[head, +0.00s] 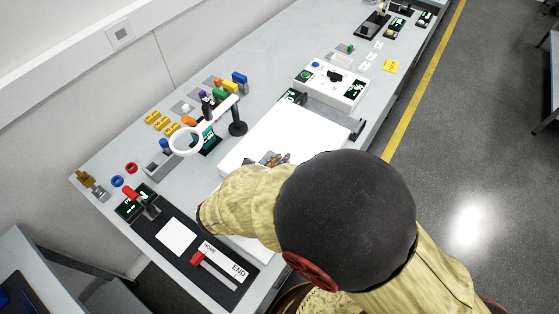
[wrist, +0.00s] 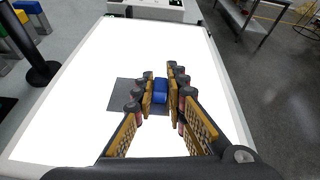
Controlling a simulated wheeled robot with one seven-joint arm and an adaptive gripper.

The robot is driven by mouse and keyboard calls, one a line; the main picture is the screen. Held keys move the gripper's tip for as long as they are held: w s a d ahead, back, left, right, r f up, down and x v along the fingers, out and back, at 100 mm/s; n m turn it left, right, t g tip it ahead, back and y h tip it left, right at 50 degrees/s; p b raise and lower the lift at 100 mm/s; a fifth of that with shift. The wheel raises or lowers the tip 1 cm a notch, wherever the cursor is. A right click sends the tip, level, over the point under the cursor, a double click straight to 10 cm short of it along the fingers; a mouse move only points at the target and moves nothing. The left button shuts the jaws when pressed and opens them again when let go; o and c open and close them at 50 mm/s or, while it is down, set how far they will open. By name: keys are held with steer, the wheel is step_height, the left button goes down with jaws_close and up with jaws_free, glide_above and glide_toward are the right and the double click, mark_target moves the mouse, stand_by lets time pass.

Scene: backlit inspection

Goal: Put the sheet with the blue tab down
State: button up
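The grey sheet (wrist: 122,95) shows in the wrist view over the bright white light panel (wrist: 75,105). Its blue tab (wrist: 160,90) stands between the fingers of my gripper (wrist: 160,76). The fingers are closed in against both sides of the tab. The sheet's right part is hidden behind the fingers. I cannot tell whether the sheet touches the panel or hangs just above it. In the head view my gripper (head: 270,158) is over the panel (head: 285,130), mostly hidden by my arm, and the sheet cannot be made out.
A ring magnifier (head: 186,141) on a black post stands left of the panel. A white control box (head: 331,86) is beyond it. Small coloured parts lie along the wall side. A black board with a red-handled slider (head: 198,258) is at the near left. Much of the panel is bare.

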steer(key=o, duration=0.4)
steer(key=shift+s+a+r, duration=0.1)
steer(key=shift+r, duration=0.1)
steer(key=p+v, duration=0.3)
steer(key=v, duration=0.8)
steer(key=shift+s+a+r+p, duration=0.15)
steer(key=shift+s+p, duration=0.15)
steer(key=shift+p, duration=0.1)
